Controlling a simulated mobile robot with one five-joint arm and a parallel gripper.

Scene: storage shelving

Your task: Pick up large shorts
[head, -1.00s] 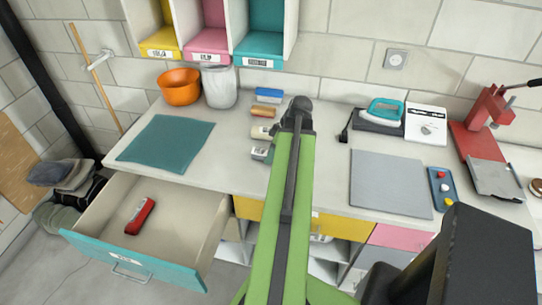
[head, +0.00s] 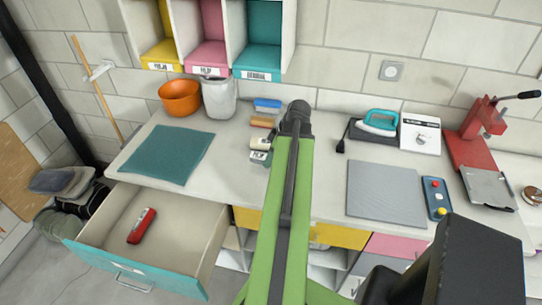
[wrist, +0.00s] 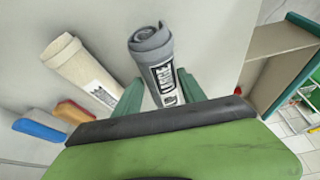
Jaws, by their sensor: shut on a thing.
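A grey rolled garment (wrist: 150,40) with a white printed band stands out between the green fingers of my gripper (wrist: 160,88) in the wrist view. The fingers are shut on it, one on each side. I cannot read a size on its band. A cream rolled garment (wrist: 70,62) with a white label lies to its left, apart from the gripper. In the head view the grey roll (head: 258,157) shows beside my arm at the front end of a row on the worktop; the fingers are hidden there.
Blue (head: 267,104) and orange-brown (head: 263,122) items lie farther back in the row. A teal mat (head: 167,154) is on the left, above an open drawer (head: 135,275) holding a red object (head: 142,225). A grey mat (head: 385,193) and an iron (head: 380,123) are on the right.

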